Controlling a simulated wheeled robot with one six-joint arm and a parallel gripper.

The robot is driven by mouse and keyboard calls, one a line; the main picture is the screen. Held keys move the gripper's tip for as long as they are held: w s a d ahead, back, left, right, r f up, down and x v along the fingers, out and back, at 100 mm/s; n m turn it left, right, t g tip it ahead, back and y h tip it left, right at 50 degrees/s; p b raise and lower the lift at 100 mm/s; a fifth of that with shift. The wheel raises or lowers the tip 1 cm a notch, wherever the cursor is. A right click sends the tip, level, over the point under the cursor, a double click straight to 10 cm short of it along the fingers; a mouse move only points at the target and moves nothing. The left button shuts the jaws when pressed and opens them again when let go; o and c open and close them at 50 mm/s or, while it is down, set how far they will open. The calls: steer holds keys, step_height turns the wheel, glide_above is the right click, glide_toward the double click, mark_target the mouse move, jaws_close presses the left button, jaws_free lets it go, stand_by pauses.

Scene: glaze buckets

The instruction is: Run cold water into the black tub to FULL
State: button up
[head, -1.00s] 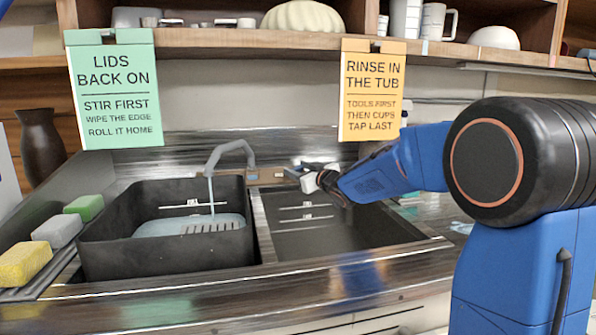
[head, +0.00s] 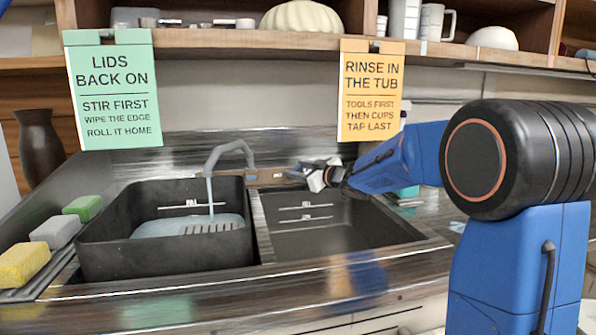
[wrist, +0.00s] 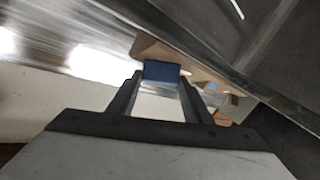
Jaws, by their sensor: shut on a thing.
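The black tub (head: 110,245) stands in the left part of the sink. A thin stream of water (head: 211,195) falls from the grey spout (head: 228,150) into it. Pale water (head: 180,227) covers the bottom around a slotted grate, its surface below the FULL mark (head: 192,204) on the back wall. My gripper (head: 293,174) is at the tap body behind the sink, right of the spout. In the wrist view its fingers (wrist: 162,88) are shut on a blue tap handle (wrist: 162,71), against a tan block (wrist: 150,48). The handle is hard to make out in the head view.
The empty right basin (head: 330,235) also has level marks. Yellow, grey and green sponges (head: 55,233) lie left of the tub. Two hanging signs (head: 115,90) and a shelf (head: 250,38) are above. A dark vase (head: 40,145) stands at the far left.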

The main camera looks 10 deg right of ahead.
steer(key=o, duration=1.1)
steer(key=shift+c, duration=0.2)
steer(key=shift+s, duration=0.1)
steer(key=v, duration=1.1)
steer(key=shift+s+d, duration=0.15)
steer(key=shift+s, duration=0.2)
